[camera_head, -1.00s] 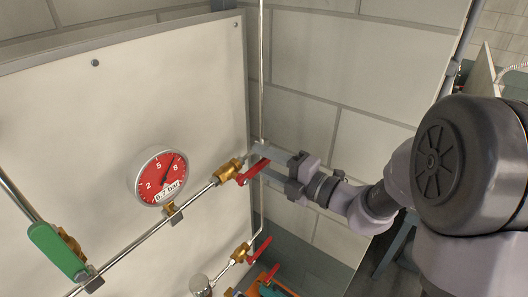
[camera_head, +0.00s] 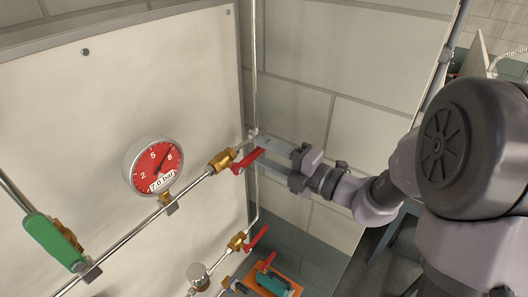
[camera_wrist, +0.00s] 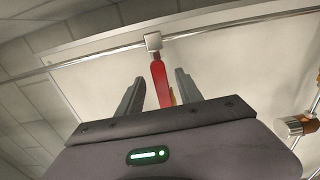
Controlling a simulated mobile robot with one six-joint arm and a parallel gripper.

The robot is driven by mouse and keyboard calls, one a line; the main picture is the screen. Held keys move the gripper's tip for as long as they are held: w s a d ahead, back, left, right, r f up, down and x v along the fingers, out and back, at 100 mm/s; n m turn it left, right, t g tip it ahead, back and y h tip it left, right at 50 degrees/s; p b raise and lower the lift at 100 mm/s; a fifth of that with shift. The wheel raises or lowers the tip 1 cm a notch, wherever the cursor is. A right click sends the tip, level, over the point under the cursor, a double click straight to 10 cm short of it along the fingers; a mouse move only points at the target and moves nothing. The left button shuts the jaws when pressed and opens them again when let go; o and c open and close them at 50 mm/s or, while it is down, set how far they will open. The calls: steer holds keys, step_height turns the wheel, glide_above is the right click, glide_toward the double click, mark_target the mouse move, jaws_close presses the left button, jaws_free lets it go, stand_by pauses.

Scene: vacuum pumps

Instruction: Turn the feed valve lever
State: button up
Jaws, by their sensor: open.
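A red lever (camera_head: 248,161) sits on a brass valve (camera_head: 222,160) on the wall pipe, right of the gauge. It slants up and to the right in the head view. My gripper (camera_head: 259,154) is open at this lever, with one finger on each side of it. In the wrist view the red lever (camera_wrist: 161,84) stands between the two parted fingers of my gripper (camera_wrist: 159,77), with a gap on both sides. A square metal fitting (camera_wrist: 153,41) is at its far end on the pipe. The lever's lower end is hidden behind the gripper body.
A round red gauge (camera_head: 155,166) is left of the valve. A green-handled valve (camera_head: 55,243) is farther left. Below are a brass valve with a red lever (camera_head: 259,237) and an orange item (camera_head: 284,273). A vertical pipe (camera_head: 253,80) runs beside the panel edge.

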steer(key=shift+d, duration=0.1)
steer(key=shift+v, duration=2.95)
steer(key=s+a+f+n+g+h+b, duration=0.1)
steer(key=s+a+f+n+g+b, duration=0.2)
steer(key=s+f+n+b, duration=0.35)
steer(key=s+a+f+n+g+h+b, duration=0.1)
steer(key=s+a+f+n+g+b, duration=0.2)
steer(key=f+n+b, duration=0.6)
steer(key=s+a+f+n+g+h+b, duration=0.25)
steer(key=s+f+n+b, duration=0.35)
steer(key=f+b, duration=0.4)
steer(key=s+d+f+n+t+h+b, duration=0.1)
steer(key=d+f+n+h+b, duration=0.3)
steer(key=f+n+b, duration=0.5)
steer(key=s+d+f+n+t+h+b, duration=0.2)
steer(key=d+f+n+b, duration=0.5)
steer(key=f+b, duration=0.4)
steer(key=shift+s+f+n+h, duration=0.7)
steer(key=shift+s+n+h, duration=0.15)
steer(key=shift+s, duration=0.1)
